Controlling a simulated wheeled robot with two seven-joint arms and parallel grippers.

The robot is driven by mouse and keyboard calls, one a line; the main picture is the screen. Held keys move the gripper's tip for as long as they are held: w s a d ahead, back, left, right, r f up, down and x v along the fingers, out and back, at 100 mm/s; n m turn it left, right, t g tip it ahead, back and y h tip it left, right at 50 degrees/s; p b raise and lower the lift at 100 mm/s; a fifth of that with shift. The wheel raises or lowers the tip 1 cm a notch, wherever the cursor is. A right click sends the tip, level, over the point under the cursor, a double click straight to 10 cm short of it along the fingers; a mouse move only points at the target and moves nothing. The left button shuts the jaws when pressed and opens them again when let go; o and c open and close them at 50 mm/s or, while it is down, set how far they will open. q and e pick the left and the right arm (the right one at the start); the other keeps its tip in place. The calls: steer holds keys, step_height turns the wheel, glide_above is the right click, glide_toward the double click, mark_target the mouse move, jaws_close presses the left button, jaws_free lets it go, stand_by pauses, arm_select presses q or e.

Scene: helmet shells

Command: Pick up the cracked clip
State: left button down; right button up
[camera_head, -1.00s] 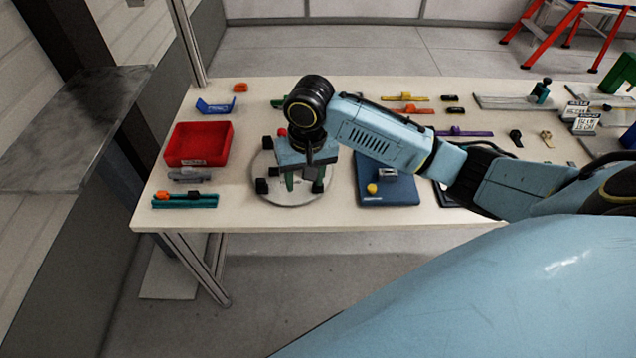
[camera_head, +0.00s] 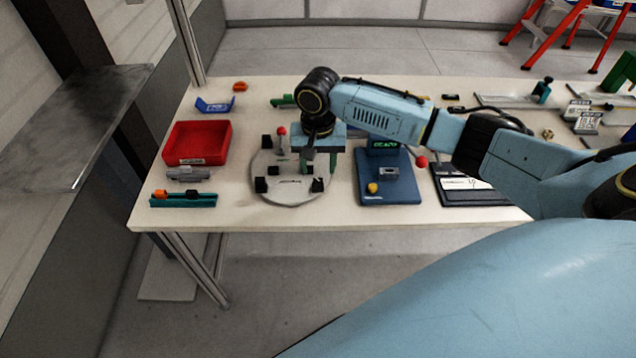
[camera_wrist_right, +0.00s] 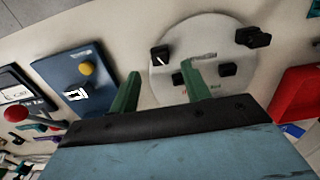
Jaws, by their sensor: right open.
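No crack can be made out on any part, so I cannot tell which piece is the cracked clip. My right gripper (camera_head: 319,162) is open, pointing down above the right side of the round grey plate (camera_head: 283,196). In the right wrist view, its two green fingers (camera_wrist_right: 160,75) stand apart with nothing between them, and the plate (camera_wrist_right: 215,88) with several black blocks lies beyond them. My arm hides part of the table behind it. My left gripper is not in view.
A red bin (camera_head: 226,143) stands left of the plate. A blue device (camera_head: 386,188) with a yellow button and green display is to its right. A teal rail (camera_head: 183,202) with an orange piece lies at front left. Small coloured parts lie at the back.

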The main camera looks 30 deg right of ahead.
mark_target(318, 179)
step_height(318, 179, down, 5)
steer(key=shift+r+b, duration=0.15)
steer(key=shift+b, duration=0.25)
jaws_close()
